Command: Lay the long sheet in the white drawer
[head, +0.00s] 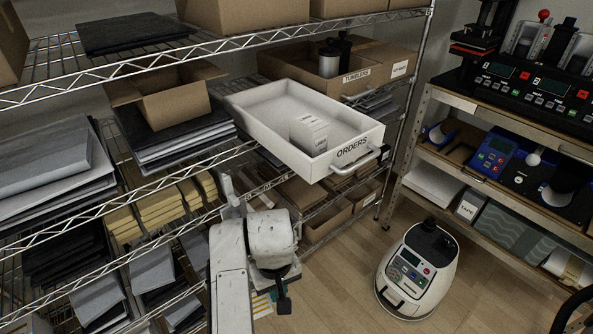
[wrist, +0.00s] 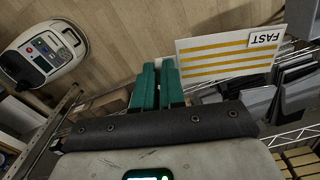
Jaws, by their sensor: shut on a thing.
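The long sheet (wrist: 222,62) is white with yellow stripes and a tag reading FAST. In the wrist view it sticks out to the right of the green fingers of my gripper (wrist: 158,84), which are shut on its edge. In the head view only a small striped part of the sheet (head: 262,305) shows low beside my arm, and the fingertips are hidden. The white drawer (head: 262,110), labelled ORDERS, is pulled out from the shelf rack, above and right of my arm. A stack of white labelled cards (head: 310,132) stands in it, and its left part is bare.
Wire shelves with dark sheets and yellow stacks (head: 155,210) lie left of my arm. A cardboard box (head: 172,100) is left of the drawer. A white rounded machine (head: 412,270) stands on the floor at right. A workbench (head: 490,125) with presses is beyond.

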